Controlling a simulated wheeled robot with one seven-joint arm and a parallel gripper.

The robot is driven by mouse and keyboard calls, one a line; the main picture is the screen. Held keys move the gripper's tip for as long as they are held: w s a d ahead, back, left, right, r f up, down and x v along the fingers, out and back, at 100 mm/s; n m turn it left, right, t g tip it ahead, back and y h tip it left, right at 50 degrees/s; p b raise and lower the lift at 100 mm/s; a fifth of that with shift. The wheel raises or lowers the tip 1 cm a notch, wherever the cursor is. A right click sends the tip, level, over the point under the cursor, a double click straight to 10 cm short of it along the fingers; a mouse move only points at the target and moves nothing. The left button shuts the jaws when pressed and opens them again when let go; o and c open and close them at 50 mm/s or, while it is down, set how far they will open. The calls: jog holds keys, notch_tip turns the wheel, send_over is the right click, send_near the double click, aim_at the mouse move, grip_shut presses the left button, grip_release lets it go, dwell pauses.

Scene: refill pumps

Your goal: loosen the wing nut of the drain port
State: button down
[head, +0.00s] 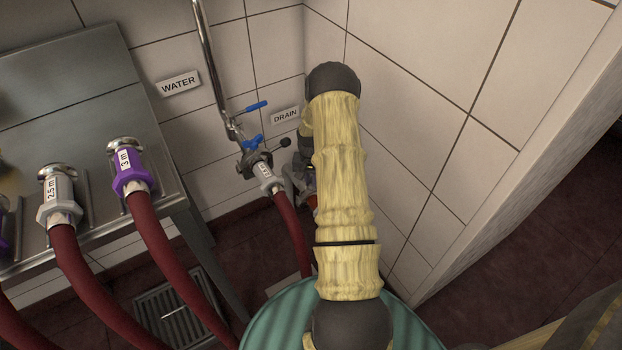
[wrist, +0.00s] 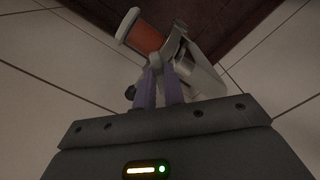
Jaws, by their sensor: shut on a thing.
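The drain port shows in the wrist view as a pale pipe end with an orange part (wrist: 146,38) and a grey metal clamp (wrist: 176,45) around it. My gripper (wrist: 161,74) has its two purple fingers shut on a small grey piece at the clamp's near side, which looks like the wing nut (wrist: 156,61). The fingers hide most of the nut. In the head view my yellow-sleeved arm covers most of the port; only a bit of its orange-red part (head: 312,201) shows below the DRAIN sign (head: 285,116). My fingertips are hidden there.
Left of the port, a water valve with blue handles (head: 254,106) joins a grey coupling (head: 267,178) on a dark red hose (head: 291,235). A steel rack (head: 80,105) holds further hoses with grey and purple couplings. A tiled wall (head: 440,120) stands close on the right.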

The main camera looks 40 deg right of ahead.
jog(key=n+p, duration=0.3)
jog(key=n, duration=0.3)
jog(key=shift+r, duration=0.15)
jog(key=n+p, duration=0.2)
jog(key=n, duration=0.2)
jog(key=n+p, duration=0.1)
jog(key=n, duration=0.2)
jog(key=shift+n, duration=0.3)
jog(key=n+p, duration=0.1)
jog(key=n, duration=0.5)
jog(key=n+p, duration=0.1)
jog(key=n, duration=0.5)
jog(key=shift+w, duration=0.1)
jog(key=shift+n, duration=0.3)
jog(key=c, duration=1.5)
grip_release()
